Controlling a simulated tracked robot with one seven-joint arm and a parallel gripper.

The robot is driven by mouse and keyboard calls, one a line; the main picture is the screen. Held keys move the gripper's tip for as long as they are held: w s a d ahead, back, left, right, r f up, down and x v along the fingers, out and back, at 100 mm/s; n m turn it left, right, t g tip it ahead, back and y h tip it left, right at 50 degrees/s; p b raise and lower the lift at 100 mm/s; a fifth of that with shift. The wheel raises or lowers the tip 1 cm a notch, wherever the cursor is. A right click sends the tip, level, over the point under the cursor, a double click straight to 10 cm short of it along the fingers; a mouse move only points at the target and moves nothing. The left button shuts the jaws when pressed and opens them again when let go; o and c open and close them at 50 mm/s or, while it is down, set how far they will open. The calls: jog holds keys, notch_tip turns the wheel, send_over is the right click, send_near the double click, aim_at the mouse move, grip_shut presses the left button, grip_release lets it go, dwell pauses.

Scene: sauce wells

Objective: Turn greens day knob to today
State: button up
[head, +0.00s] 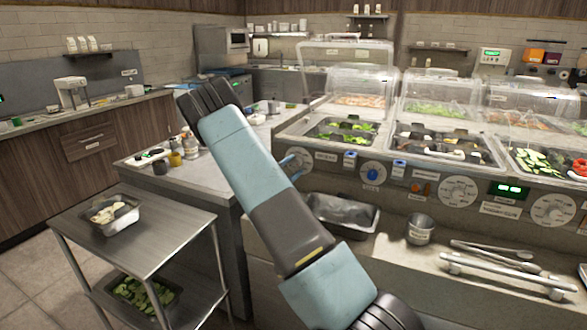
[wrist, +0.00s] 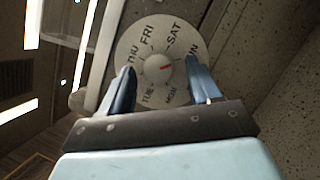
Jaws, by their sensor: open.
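A round pale day dial (wrist: 158,92) fills the middle of the wrist view. It carries day names, including THU, FRI, SAT, MON and TUE; one at the right is partly covered by a finger.
The front panel holds a blue-centred dial (head: 372,173) and two white dials (head: 458,191) (head: 553,210) to the right. A metal tray (head: 343,213), a small steel cup (head: 420,229) and tongs (head: 500,252) lie on the ledge below. A steel cart (head: 140,245) stands at left.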

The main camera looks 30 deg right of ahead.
jog(key=v, duration=1.3)
jog(key=shift+a, duration=0.15)
jog(key=shift+f, duration=0.1)
jog(key=s+d+r+m+g+y, duration=0.3)
jog(key=s+r+m+g+y, duration=0.55)
jog(key=s+r, duration=0.85)
jog(key=s+a+r+t+y, duration=0.2)
jog(key=s+a+r+y, duration=0.1)
jog(key=s, duration=0.5)
jog(key=s+a+r+m+t+y, duration=0.1)
jog(key=s+a+r+t+y, duration=0.1)
jog(key=s+a, duration=0.4)
jog(key=s+a+r+t+y, duration=0.2)
jog(key=s+a+r+y, duration=0.3)
jog(key=s, duration=0.5)
jog(key=shift+a+m+t+y, duration=0.2)
jog(key=shift+m+t+y, duration=0.15)
jog(key=shift+y, duration=0.1)
jog(key=shift+s+r, duration=0.1)
jog(key=shift+c, duration=0.4)
